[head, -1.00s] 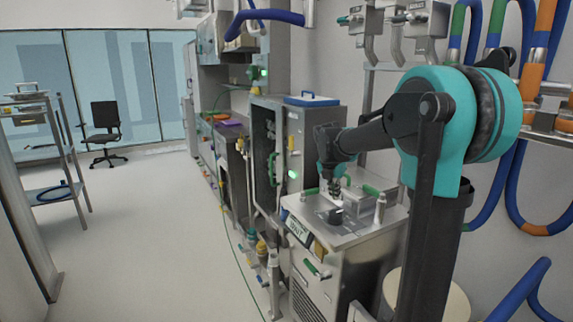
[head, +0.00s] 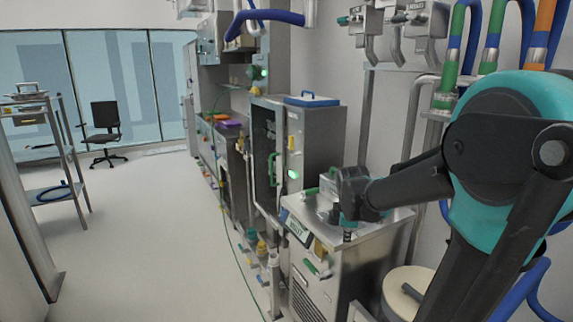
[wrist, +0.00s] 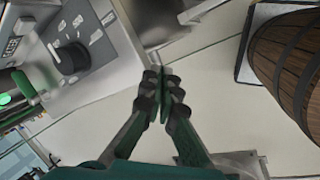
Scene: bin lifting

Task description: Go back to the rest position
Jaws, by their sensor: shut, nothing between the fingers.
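My arm reaches in from the right in the head view, with its teal and black elbow large in the picture. My gripper (head: 347,236) hangs by the near edge of the steel cabinet (head: 345,262), and the wrist hides part of the cabinet's top. In the wrist view my gripper (wrist: 165,90) has its dark green fingers pressed together with nothing between them. It points down past the cabinet toward the pale floor.
A wooden barrel (wrist: 292,55) stands at the right of the wrist view. A panel with a black knob (wrist: 71,59) is at the left. A round pale stool-like top (head: 412,288) is below my arm. Open floor (head: 140,240) lies left of the cabinets.

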